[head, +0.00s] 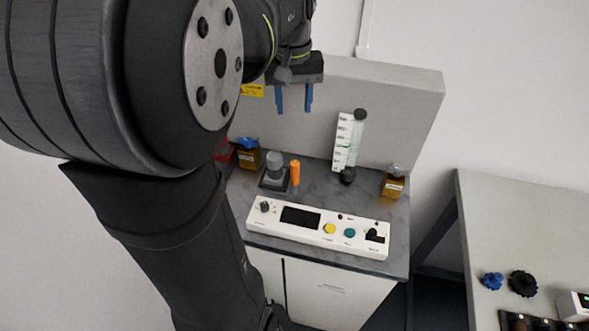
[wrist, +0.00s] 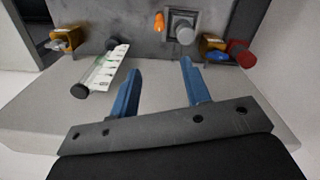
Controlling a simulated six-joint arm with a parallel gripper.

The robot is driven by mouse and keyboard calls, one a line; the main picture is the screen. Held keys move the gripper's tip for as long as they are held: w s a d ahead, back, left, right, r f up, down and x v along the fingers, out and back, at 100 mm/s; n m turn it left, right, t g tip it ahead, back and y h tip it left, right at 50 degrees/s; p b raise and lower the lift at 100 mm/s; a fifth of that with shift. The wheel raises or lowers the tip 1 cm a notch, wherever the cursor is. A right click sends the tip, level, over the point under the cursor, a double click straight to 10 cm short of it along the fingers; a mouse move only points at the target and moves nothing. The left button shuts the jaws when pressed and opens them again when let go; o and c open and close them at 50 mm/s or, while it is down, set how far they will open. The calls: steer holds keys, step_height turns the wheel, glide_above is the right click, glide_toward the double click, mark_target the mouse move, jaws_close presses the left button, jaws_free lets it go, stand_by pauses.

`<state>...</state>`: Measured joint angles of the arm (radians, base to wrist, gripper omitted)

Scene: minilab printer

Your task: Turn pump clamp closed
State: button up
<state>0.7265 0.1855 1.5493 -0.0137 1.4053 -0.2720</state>
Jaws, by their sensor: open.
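A small pump-like unit (head: 274,180) with a grey round top and dark square base stands on the grey bench top. An upright orange piece (head: 295,172), possibly the clamp, is just to its right. In the wrist view the grey-topped unit (wrist: 184,27) and the orange piece (wrist: 159,21) lie beyond the fingertips, near the top edge. My gripper (head: 294,111) has blue fingers and is above and behind the unit, near the back panel. In the wrist view my gripper (wrist: 160,64) is open and empty, apart from everything. I cannot tell the clamp's angle.
A control panel (head: 318,228) with knobs and buttons runs along the bench front. A scaled flow tube (head: 349,142) stands right of the orange piece, with an amber bottle (head: 392,186) beyond it. Another amber bottle (head: 247,159) and a red item (wrist: 242,53) are on the other side.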

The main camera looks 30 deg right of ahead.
step_height(320, 180, down, 2)
steer(key=m, duration=1.3)
glide_toward(295, 171)
steer(key=f, duration=1.1)
steer(key=shift+w+d+f, duration=0.15)
steer(key=shift+w+d, duration=0.2)
steer(key=shift+w, duration=0.05)
jaws_close()
